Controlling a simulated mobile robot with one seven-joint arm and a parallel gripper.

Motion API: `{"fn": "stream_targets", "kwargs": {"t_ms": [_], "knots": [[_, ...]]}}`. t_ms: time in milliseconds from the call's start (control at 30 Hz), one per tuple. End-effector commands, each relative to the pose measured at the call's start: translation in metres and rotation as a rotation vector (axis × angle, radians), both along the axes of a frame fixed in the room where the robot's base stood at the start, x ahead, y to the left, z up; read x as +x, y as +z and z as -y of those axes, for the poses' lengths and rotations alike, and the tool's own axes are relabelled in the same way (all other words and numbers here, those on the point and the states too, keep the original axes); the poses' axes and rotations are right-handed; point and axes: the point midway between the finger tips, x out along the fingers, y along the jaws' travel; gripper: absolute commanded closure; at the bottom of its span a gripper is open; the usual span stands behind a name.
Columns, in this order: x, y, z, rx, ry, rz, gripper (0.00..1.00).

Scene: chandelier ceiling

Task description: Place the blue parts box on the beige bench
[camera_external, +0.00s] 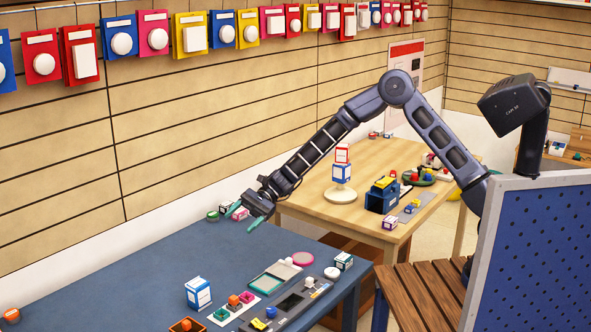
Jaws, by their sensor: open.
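A blue-and-white box (198,294) stands upright on the dark blue table in the lower left. Another small blue-and-white box (342,173) sits on a round white stand on the beige bench (300,196), with a red-and-white box on top of it. An open-fronted blue bin (380,198) also stands on the bench. I cannot tell for certain which is the parts box. My gripper (252,214) is open over the back edge of the blue table, tilted downward and apart from these boxes. Its exact finger gap is too small to make out.
Small red, pink and green items (236,211) lie near my gripper. Trays and small coloured parts crowd the front of the blue table (120,270), whose left middle is clear. A green plate (420,176) sits on the bench. A blue pegboard (535,255) stands at right.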

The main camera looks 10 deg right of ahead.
Motion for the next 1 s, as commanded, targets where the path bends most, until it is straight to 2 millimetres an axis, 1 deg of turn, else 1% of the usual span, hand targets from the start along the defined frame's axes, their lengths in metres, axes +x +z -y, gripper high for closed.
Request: {"fn": "stream_targets", "kwargs": {"t_ms": [33,200,300,400,533,667,733,867,1000], "knots": [[-0.013,-0.012,-0.014,-0.006,-0.003,-0.05,0.29],[-0.05,-0.043,-0.056,-0.032,-0.029,-0.213,0.29],[-0.07,-0.061,-0.077,-0.051,-0.045,-0.299,0.29],[-0.086,-0.075,-0.092,-0.066,-0.06,-0.368,0.29],[-0.097,-0.087,-0.103,-0.08,-0.074,-0.422,0.29],[-0.102,-0.094,-0.107,-0.086,-0.079,-0.443,0.29],[-0.103,-0.102,-0.108,-0.088,-0.08,-0.445,0.29],[-0.103,-0.122,-0.107,-0.088,-0.079,-0.445,0.29],[-0.102,-0.147,-0.107,-0.088,-0.079,-0.443,0.29]]}}
